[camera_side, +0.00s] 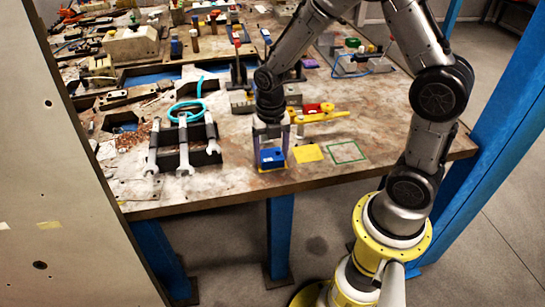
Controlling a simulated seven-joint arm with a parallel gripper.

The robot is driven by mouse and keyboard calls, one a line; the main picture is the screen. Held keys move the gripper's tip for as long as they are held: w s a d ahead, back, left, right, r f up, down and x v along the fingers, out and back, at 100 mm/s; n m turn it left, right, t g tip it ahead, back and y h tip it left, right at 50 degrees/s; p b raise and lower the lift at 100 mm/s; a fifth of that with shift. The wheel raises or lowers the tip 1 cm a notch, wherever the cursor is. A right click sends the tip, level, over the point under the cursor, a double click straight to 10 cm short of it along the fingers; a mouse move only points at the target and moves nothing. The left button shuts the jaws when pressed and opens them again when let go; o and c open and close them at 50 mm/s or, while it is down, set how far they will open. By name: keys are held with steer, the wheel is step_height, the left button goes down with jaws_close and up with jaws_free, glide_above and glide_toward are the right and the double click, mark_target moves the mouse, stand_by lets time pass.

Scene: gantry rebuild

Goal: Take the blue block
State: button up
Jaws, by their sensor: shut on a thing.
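The blue block (271,158) is near the front edge of the worktable (215,190). My gripper (271,150) points down from above and is shut on the blue block, with a finger on either side of it. A strip of yellow shows just under the block. I cannot tell whether the block rests on the table or is slightly raised.
A yellow square (308,153) and a green-outlined square (347,153) lie right of the block. Wrenches (153,146) on a dark rack (203,156) stand to its left. A yellow tool (322,116) and a red block (327,107) lie behind.

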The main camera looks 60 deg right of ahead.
mark_target(271, 154)
steer(key=shift+r, duration=3.8)
